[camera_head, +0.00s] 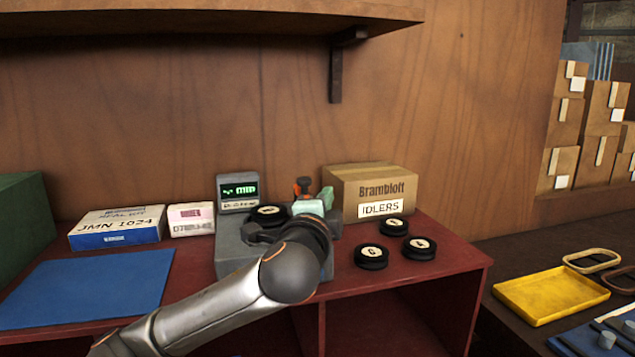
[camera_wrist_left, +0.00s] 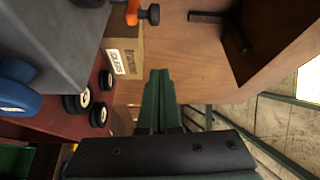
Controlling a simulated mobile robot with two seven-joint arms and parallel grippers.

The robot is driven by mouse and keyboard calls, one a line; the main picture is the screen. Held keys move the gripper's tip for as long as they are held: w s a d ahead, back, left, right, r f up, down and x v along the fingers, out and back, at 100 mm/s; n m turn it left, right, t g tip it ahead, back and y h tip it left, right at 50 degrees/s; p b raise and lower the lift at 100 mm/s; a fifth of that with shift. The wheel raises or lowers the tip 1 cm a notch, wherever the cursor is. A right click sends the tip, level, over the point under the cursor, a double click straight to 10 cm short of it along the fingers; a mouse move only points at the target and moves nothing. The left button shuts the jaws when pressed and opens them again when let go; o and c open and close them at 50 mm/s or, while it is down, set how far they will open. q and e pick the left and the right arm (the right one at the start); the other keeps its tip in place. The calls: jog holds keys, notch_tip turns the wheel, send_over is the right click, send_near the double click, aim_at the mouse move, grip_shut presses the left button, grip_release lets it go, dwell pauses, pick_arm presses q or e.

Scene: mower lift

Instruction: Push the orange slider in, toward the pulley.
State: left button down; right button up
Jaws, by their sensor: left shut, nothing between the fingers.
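The orange slider (camera_head: 303,186) with a dark knob stands at the right end of the grey device (camera_head: 228,245), partly hidden behind my gripper. In the left wrist view the slider (camera_wrist_left: 132,13) is cut by the top edge, beside the grey body (camera_wrist_left: 50,40). A black pulley (camera_head: 268,212) with a pale label sits on top of the device, left of the slider. My left gripper (camera_head: 325,194) has green fingers, shut and empty, near the slider's right side. In the left wrist view its fingertips (camera_wrist_left: 158,74) appear apart from the slider. My right gripper is not in view.
The Brambloft idlers box (camera_head: 398,187) stands behind, to the right. Several black idlers (camera_head: 371,256) lie on the red bench (camera_head: 450,255). A small display (camera_head: 238,192) stands behind the device. A blue mat (camera_head: 90,285) lies at left. A shelf (camera_head: 200,20) overhangs the back.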

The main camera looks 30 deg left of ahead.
pick_arm(q)
jog(key=shift+w+a+f+p, duration=0.15)
jog(key=shift+w+a+p, duration=1.15)
jog(key=shift+w+a, duration=2.05)
